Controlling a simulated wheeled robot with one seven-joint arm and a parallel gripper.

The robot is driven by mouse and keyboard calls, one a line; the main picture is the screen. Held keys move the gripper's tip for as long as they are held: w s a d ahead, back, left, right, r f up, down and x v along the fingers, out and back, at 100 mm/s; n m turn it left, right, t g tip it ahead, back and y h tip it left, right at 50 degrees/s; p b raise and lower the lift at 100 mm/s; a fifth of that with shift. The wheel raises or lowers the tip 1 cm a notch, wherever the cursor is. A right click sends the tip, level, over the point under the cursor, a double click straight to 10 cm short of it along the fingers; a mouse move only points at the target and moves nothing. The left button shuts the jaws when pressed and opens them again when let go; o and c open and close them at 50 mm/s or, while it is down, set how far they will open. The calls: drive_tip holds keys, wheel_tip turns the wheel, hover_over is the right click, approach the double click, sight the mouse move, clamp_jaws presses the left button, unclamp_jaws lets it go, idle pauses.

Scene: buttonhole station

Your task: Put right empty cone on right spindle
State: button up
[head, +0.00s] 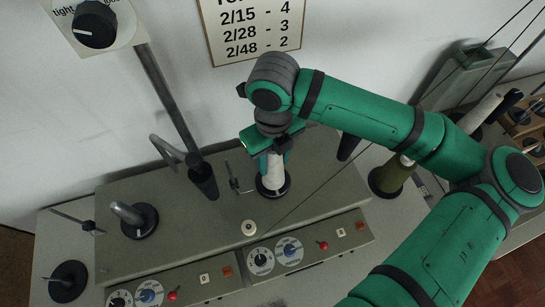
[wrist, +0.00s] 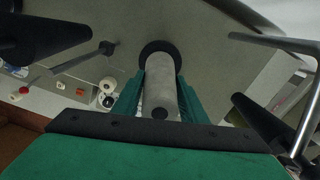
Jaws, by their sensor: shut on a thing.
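The right empty cone (head: 273,172) is a pale, narrow cone standing upright above a black round base (head: 274,191) on the grey machine top. The right spindle is hidden by the cone. My gripper (head: 269,150) is shut on the cone's upper part from above. In the wrist view the cone (wrist: 160,86) lies between my green fingers, with the black base (wrist: 157,48) beyond it. The cone's lower end appears to meet the base, but I cannot tell if it touches.
A grey tapered post (head: 127,213) on a black base stands to the left. An olive thread cone (head: 389,178) stands right. A black guide post (head: 203,180) and thin wire arms stand nearby. Control panels with dials (head: 289,250) line the front edge.

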drive_tip(key=shift+f, duration=0.25)
drive_tip(key=o, duration=1.1)
wheel_tip(320, 180, up, 11)
drive_tip(key=shift+f, duration=0.15)
idle(0.3)
